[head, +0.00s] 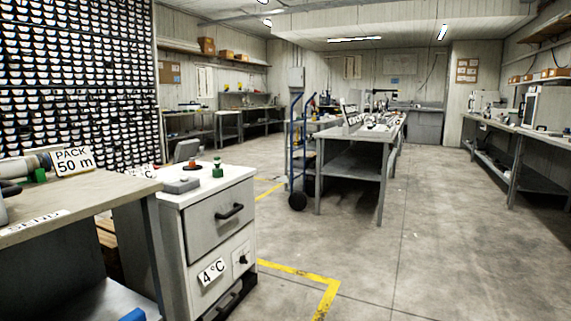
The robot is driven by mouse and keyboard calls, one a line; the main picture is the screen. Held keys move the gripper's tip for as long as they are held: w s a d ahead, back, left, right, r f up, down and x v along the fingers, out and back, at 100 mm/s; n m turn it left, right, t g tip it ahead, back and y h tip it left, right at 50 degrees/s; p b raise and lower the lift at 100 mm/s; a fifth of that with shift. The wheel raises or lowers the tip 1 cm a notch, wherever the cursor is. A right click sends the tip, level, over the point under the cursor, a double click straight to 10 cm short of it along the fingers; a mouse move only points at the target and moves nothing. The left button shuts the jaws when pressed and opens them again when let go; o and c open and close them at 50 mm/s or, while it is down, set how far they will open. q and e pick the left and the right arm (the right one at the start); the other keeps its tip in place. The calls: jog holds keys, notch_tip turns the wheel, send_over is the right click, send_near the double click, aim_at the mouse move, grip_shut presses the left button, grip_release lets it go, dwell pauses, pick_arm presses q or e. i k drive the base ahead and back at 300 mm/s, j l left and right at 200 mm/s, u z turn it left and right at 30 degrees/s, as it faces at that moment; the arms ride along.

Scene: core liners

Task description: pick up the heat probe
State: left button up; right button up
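I cannot make out a heat probe for certain in the head view. On the white drawer cabinet (212,222), marked 4 °C, stand a small orange-red item (191,165), a green item (218,169) and a flat grey item (183,186). A grey panel-like item (187,150) rises behind them. On the bench at the left, a pale cylinder (22,167) with a green part (40,175) lies beside a "PACK 50 m" sign (74,161). Neither of my grippers shows.
The near left bench (110,184) stands close to the cabinet. A blue hand truck (297,150) stands by the middle workbench (357,160). Another bench (510,135) runs along the right wall. Yellow tape (300,272) marks the floor. The concrete floor between the benches is clear.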

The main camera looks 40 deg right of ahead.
aim_at(217, 162)
jog(key=z, duration=1)
jog(key=u, duration=1.55)
jog(key=z, duration=1.55)
jog(key=i, duration=0.1)
